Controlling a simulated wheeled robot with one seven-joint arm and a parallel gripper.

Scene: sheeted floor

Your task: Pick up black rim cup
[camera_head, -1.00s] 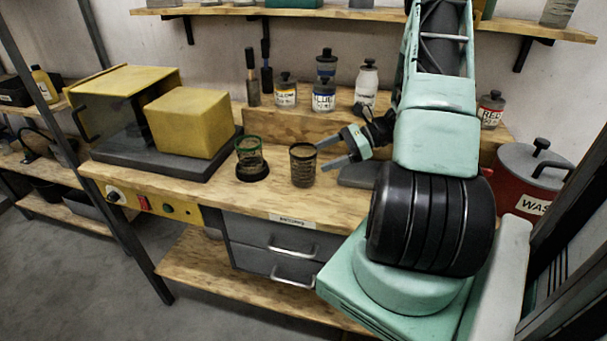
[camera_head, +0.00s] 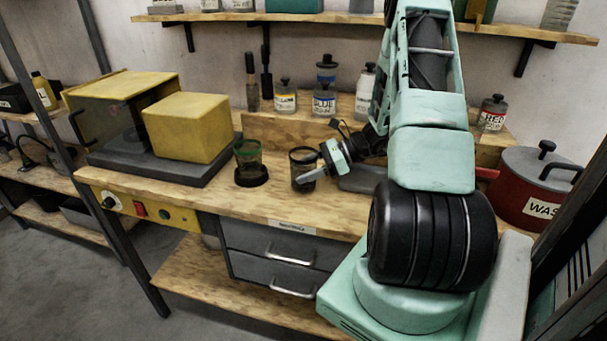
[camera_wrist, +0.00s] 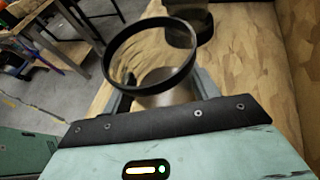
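The black rim cup (camera_head: 302,168) is a clear, dark-tinted cup standing upright on the wooden workbench. In the wrist view its black rim (camera_wrist: 112,62) faces the camera and its body sits between the two fingers. My gripper (camera_head: 308,168) reaches in from the right, with its fingers on either side of the cup. The fingers (camera_wrist: 165,95) are spread, and a gap shows beside the cup body on the left. Whether the right finger touches the cup is unclear.
A green-rimmed cup (camera_head: 249,160) on a dark round base stands just left of the black rim cup. A yellow box (camera_head: 188,125) on a grey slab is farther left. Labelled bottles (camera_head: 324,104) stand on the raised ledge behind. A red pot (camera_head: 535,190) is at right.

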